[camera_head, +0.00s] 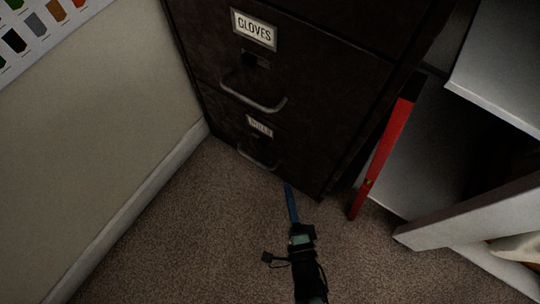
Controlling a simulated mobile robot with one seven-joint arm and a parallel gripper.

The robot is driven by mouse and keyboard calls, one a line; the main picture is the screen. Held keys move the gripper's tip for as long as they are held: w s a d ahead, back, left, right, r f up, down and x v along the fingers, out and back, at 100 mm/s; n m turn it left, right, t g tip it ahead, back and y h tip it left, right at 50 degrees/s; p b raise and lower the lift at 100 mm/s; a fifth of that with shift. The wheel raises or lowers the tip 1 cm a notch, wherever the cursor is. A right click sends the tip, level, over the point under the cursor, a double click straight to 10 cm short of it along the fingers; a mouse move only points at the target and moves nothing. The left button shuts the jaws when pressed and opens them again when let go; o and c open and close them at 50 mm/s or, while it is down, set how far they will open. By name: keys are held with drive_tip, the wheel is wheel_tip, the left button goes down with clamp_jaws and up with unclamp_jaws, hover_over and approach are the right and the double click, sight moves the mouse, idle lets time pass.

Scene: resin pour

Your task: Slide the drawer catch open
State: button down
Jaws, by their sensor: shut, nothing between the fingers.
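A dark filing cabinet (310,75) stands at the top of the view. Its upper visible drawer carries a label (254,28) reading GLOVES, a small dark catch (255,60) below it and a bar handle (250,99). The lower drawer has a dim label (260,126), hard to read, and a handle (257,160); any catch there is too dark to make out. My gripper (288,188) is shut and empty, low in front of the cabinet's base, below and right of the lower handle. I cannot tell whether its tip touches the cabinet.
A wall with a pale skirting board (150,190) runs along the left. A red upright bar (385,155) and a grey shelf unit (500,95) stand right of the cabinet. A pale panel (470,210) juts in at lower right. Brown carpet (180,240) is clear in front.

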drive_tip(key=b, duration=0.3)
approach(260, 145)
drive_tip(key=w+d, duration=0.1)
drive_tip(key=d, duration=0.1)
drive_tip(key=w+d, duration=0.2)
drive_tip(key=shift+d+f, duration=0.15)
drive_tip(key=shift+w+a+b, duration=0.9)
drive_tip(key=shift+w+a, duration=0.35)
drive_tip(key=shift+w+a+r, duration=0.2)
drive_tip(key=shift+w+a, duration=0.1)
drive_tip(key=shift+a, duration=0.1)
drive_tip(key=shift+w+a, duration=0.75)
drive_tip(key=shift+a, duration=0.35)
